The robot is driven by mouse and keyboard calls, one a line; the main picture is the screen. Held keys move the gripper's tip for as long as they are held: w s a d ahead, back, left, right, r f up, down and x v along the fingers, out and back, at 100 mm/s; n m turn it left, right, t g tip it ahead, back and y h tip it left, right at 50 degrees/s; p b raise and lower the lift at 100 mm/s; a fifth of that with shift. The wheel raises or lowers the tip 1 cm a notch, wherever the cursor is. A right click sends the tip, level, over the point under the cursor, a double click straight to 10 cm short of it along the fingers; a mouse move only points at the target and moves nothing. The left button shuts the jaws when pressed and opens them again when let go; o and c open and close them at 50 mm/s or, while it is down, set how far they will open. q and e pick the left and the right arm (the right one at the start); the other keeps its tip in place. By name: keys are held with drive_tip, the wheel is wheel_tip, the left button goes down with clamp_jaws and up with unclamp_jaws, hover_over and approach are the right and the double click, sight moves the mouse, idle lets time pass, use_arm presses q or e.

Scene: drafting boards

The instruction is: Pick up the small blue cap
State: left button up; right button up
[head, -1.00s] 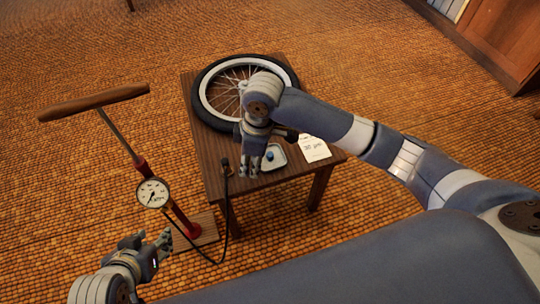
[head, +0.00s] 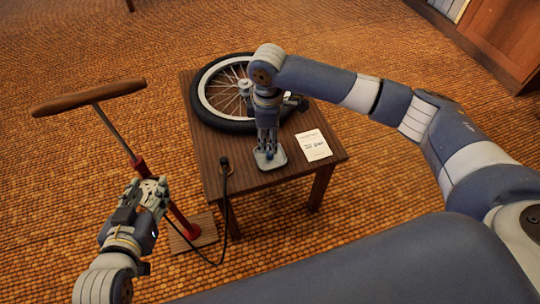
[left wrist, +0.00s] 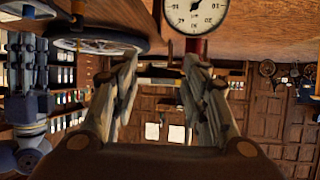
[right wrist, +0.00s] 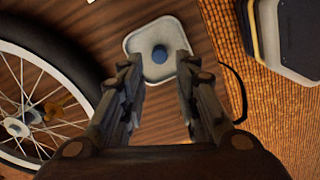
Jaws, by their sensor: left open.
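The small blue cap (right wrist: 159,54) lies in a pale grey square dish (right wrist: 143,42) on the wooden table. The right wrist view shows it beyond and between my right fingertips. My right gripper (head: 268,147) points down over the dish (head: 281,160) with its fingers apart and nothing visible held. In the head view the fingers mostly hide the cap. Whether they touch it I cannot tell. My left gripper (head: 153,191) is open and empty, in front of the floor pump at the left.
A wheel (head: 206,104) lies at the back of the table (head: 240,180). A written card (head: 314,146) lies right of the dish. The pump's hose end (head: 225,165) rests at the table's left edge. The pump handle (head: 88,98) rises at left, with its gauge (left wrist: 194,12).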

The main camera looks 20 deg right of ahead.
sight(270, 155)
drive_tip(key=shift+f, duration=0.45)
drive_tip(key=f+b, duration=0.2)
drive_tip(key=f, duration=0.2)
drive_tip(key=shift+d+f+b, duration=0.2)
drive_tip(key=shift+b, duration=0.1)
drive_tip(key=shift+f, duration=0.2)
use_arm(q)
wheel_tip(270, 155, up, 13)
drive_tip(key=w+d+t+h, duration=0.2)
drive_tip(key=t, duration=0.5)
drive_tip(key=shift+w+d, duration=0.25)
drive_tip(key=shift+w, duration=0.15)
use_arm(e)
drive_tip(key=c, duration=0.5)
